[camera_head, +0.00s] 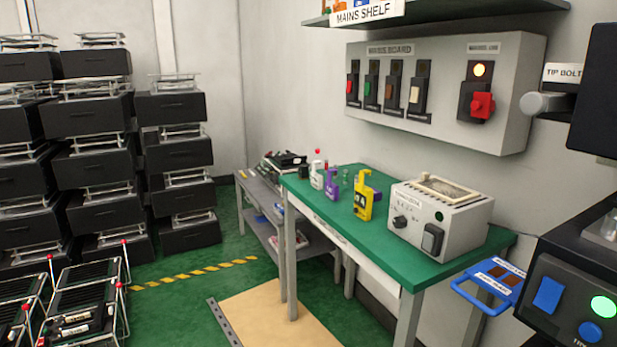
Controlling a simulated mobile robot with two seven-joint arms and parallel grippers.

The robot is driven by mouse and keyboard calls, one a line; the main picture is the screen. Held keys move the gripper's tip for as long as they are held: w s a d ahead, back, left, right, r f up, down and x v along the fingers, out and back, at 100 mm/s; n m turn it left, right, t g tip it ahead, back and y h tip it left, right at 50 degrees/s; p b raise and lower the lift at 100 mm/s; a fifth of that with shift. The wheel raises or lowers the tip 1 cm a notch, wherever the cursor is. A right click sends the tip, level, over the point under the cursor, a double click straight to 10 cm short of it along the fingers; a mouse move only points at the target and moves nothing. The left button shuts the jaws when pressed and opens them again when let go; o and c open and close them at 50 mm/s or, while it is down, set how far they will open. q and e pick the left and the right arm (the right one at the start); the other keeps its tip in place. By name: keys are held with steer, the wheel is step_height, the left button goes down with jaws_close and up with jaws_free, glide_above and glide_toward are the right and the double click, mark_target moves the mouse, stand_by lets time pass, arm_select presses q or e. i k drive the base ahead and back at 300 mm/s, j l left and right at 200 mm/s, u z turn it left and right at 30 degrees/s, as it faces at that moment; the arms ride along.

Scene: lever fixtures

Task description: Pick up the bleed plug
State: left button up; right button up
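I cannot pick out the bleed plug for certain in the head view. Small items stand on the green-topped table (400,255): a white one (317,178), a purple one (331,183) and a yellow one (363,198). A small greenish piece (345,178) stands between the purple and yellow ones, too small to identify. Neither of my grippers is in view.
A grey tester box (440,222) sits on the table's right part. The mains board (440,90) hangs above it. A blue-handled item (490,283) and a dark machine (575,300) are at right. Black crates (95,160) fill the left.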

mark_target(303, 170)
steer(key=i+j+z, duration=0.1)
steer(key=i+j, duration=1.25)
steer(key=i+j+z, duration=0.15)
steer(key=i+j, duration=0.55)
steer(key=j, duration=0.1)
